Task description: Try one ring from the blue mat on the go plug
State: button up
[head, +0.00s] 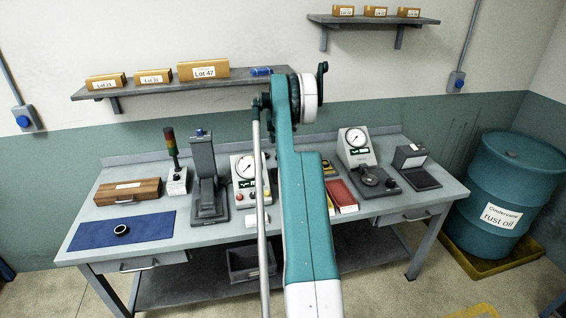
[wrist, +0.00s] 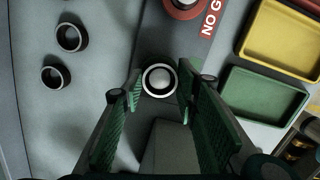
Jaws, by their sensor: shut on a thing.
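In the wrist view my gripper (wrist: 161,88) is shut on a dark ring with a bright rim (wrist: 146,83). The light round top of the go plug (wrist: 160,77) shows inside that ring, so the two line up. I cannot tell how far down the plug the ring sits. The red-collared no-go plug (wrist: 184,7) stands beyond it, beside the "NO GO" lettering. In the head view one ring (head: 121,230) lies on the blue mat (head: 150,232). My arm hides the gripper and the plugs there.
Two loose rings (wrist: 72,37) (wrist: 56,77) lie on the grey surface at left in the wrist view. A green tray (wrist: 262,97) and a yellow tray (wrist: 283,40) are at right. The head view shows a wooden box (head: 127,191), a press (head: 206,180) and dial gauges (head: 355,147) along the bench.

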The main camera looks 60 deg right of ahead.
jog(key=o, duration=1)
jog(key=shift+w+a+r, duration=0.1)
jog(key=shift+a+r, duration=0.1)
jog(key=shift+r, duration=1.8)
jog(key=shift+w+a+r, duration=0.15)
jog(key=shift+a+r, duration=0.1)
jog(key=shift+r, duration=1.7)
jog(key=shift+w+a+r, duration=0.1)
jog(key=shift+a+r, duration=0.1)
jog(key=shift+r, duration=1.8)
